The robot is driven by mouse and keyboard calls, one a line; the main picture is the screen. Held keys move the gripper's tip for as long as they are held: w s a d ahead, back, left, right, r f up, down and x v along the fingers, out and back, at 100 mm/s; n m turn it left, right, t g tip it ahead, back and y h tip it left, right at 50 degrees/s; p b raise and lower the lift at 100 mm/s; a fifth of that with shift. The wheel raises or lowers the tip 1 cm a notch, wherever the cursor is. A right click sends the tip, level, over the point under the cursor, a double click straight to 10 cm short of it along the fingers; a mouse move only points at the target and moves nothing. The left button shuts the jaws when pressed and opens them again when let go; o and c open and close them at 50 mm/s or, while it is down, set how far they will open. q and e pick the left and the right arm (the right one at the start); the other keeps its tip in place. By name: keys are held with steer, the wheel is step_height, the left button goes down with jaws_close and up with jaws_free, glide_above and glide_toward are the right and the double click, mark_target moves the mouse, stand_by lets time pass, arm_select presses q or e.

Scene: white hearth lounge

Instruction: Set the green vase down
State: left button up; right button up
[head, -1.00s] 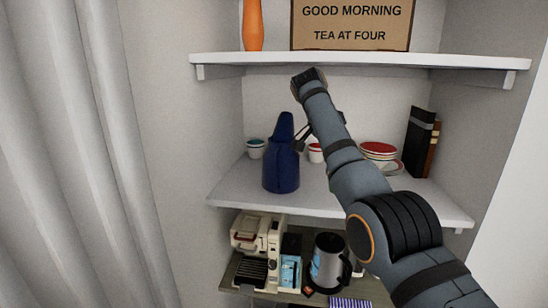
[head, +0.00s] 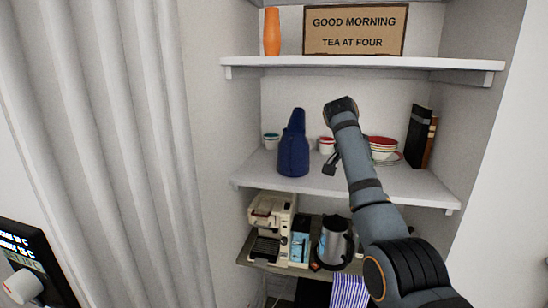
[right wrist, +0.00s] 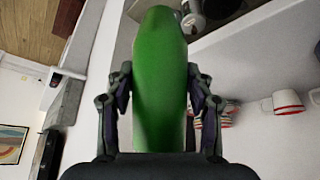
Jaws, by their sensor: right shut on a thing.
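The green vase (right wrist: 160,35) fills the middle of the right wrist view, long and smooth, with a finger pressed on each side. My right gripper (right wrist: 160,88) is shut on it. In the head view the right gripper (head: 330,164) shows only in part beside my forearm, in front of the middle shelf (head: 395,190) and right of a dark blue bottle. The green vase cannot be made out in the head view. I cannot tell whether its base touches anything. My left gripper is in neither view.
An orange vase (head: 272,32) and a sign (head: 355,30) are above. A coffee machine (head: 272,225) and jug (head: 334,243) are below.

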steer(key=s+d+f+n+t+y+b, duration=0.1)
steer(key=s+d+f+n+y, duration=0.15)
steer(key=f+n, duration=0.35)
steer(key=s+d+f+n+t+y, duration=0.1)
steer(key=s+d+f+n+t, duration=0.2)
steer(key=f, duration=0.6)
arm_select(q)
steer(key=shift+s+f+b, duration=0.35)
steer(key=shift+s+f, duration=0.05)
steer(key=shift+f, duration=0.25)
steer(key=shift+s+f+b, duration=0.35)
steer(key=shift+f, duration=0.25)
arm_select(e)
steer(key=s+a+f+n+g+y, duration=0.1)
steer(key=s+a+f+n+y, duration=0.1)
steer(key=s, duration=0.5)
steer(key=s+a+f+n+g+y, duration=0.1)
steer(key=s+a+f+n+y, duration=0.1)
steer(key=s+a+n, duration=0.3)
steer(key=s+a+f+n+g+y, duration=0.1)
steer(key=s+a+f+n+y, duration=0.1)
steer(key=s+a+n, duration=0.2)
steer(key=s+n, duration=0.3)
steer(key=s, duration=0.4)
steer(key=shift+f+g+y, duration=0.2)
steer(key=shift+g+y, duration=0.1)
steer(key=shift+y, duration=0.05)
steer(key=shift+a, duration=0.1)
